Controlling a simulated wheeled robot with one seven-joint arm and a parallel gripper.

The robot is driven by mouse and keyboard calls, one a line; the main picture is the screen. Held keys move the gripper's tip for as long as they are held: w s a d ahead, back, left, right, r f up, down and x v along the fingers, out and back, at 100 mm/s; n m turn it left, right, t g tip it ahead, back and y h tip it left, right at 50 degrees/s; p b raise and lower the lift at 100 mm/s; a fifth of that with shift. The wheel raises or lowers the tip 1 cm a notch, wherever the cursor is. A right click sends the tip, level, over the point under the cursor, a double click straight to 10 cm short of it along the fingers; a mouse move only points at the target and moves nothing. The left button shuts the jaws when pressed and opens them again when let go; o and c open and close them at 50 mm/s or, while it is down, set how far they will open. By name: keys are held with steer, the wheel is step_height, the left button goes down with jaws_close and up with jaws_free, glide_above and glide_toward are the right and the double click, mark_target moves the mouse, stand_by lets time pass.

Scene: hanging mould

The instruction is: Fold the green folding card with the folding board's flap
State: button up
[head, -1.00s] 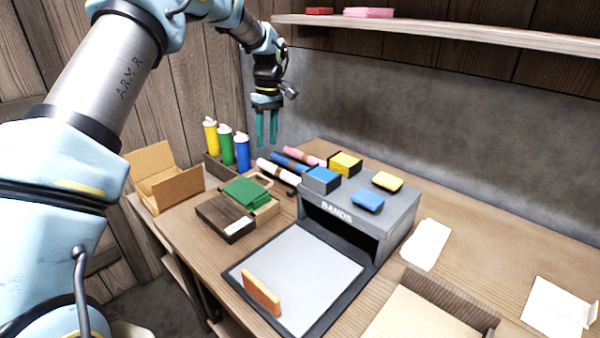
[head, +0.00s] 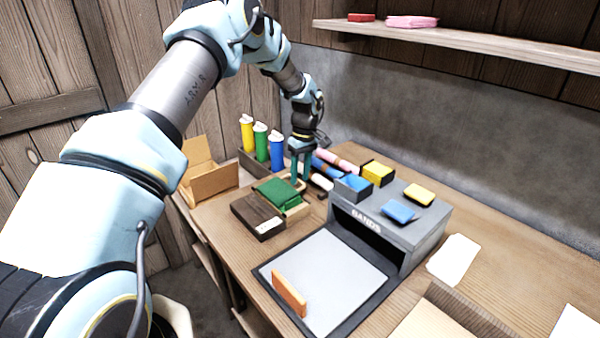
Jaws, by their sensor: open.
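The green folding card (head: 274,191) lies on the folding board, with one part of it toward the right standing slightly raised or creased. The board has a dark brown wooden part (head: 252,218) at the front left with a small white label, and a lighter wooden part (head: 297,212) at the right. Which part is the flap I cannot tell for certain. My gripper (head: 300,178) points down with its teal fingers apart and empty, at the far right edge of the board. The fingers hide part of the board's far edge; whether they touch it is unclear.
Yellow, green and blue bottles (head: 261,142) stand behind the board, with an open cardboard box (head: 207,180) to the left. Rolls (head: 338,161) lie close to the right of my gripper. A grey BANDS box (head: 428,222) and a grey mat (head: 330,262) are nearer.

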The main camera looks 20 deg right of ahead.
jaws_close()
stand_by(0.3)
stand_by(1.1)
